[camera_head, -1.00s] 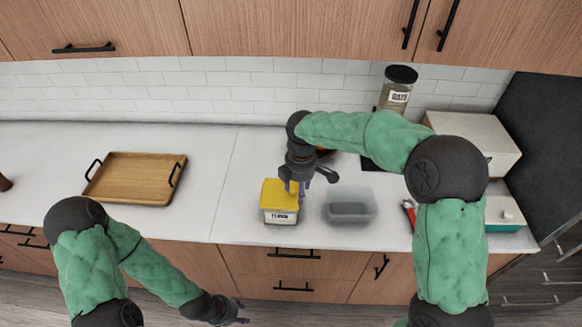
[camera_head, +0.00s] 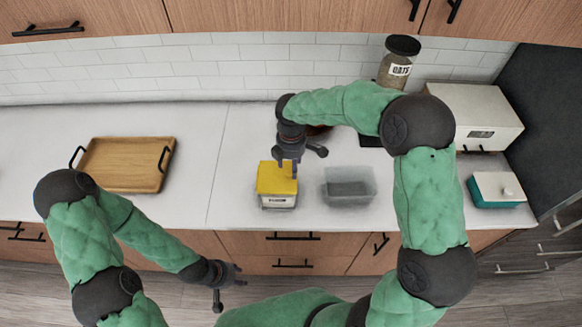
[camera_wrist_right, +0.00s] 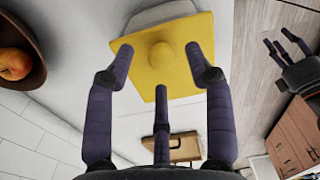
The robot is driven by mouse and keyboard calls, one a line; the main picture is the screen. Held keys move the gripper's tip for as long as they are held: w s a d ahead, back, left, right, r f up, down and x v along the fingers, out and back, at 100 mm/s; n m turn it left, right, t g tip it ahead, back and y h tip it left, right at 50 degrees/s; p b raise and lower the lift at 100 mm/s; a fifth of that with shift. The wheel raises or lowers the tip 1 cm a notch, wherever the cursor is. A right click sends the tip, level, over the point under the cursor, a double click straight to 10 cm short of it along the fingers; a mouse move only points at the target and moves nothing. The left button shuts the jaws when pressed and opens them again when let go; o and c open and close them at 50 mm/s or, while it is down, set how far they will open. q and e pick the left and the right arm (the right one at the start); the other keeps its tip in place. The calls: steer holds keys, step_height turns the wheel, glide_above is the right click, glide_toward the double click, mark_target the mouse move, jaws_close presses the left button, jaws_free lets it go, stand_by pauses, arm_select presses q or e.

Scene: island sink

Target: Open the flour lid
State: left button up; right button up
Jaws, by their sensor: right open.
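The flour container (camera_head: 278,201) stands upright on the white counter, with a square yellow lid on top. Its front label is too blurred to read. In the right wrist view the yellow lid (camera_wrist_right: 172,76) shows a round knob (camera_wrist_right: 163,54) at its middle. My right gripper (camera_head: 288,171) points down over the lid. In the wrist view its open fingers (camera_wrist_right: 160,62) lie on either side of the knob, with nothing between them; whether they touch the lid is unclear. My left gripper (camera_head: 238,283) is open and empty, in front of the counter edge, low and left of the container.
A grey translucent bin (camera_head: 348,198) stands just right of the container. A wooden tray (camera_head: 125,165) lies at the left. An oats jar (camera_head: 397,65), a white box (camera_head: 478,118) and a teal-and-white box (camera_head: 496,190) are at the right. A fruit bowl (camera_wrist_right: 18,45) is behind.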

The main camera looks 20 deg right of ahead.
steer(key=shift+f, duration=1)
jaws_close()
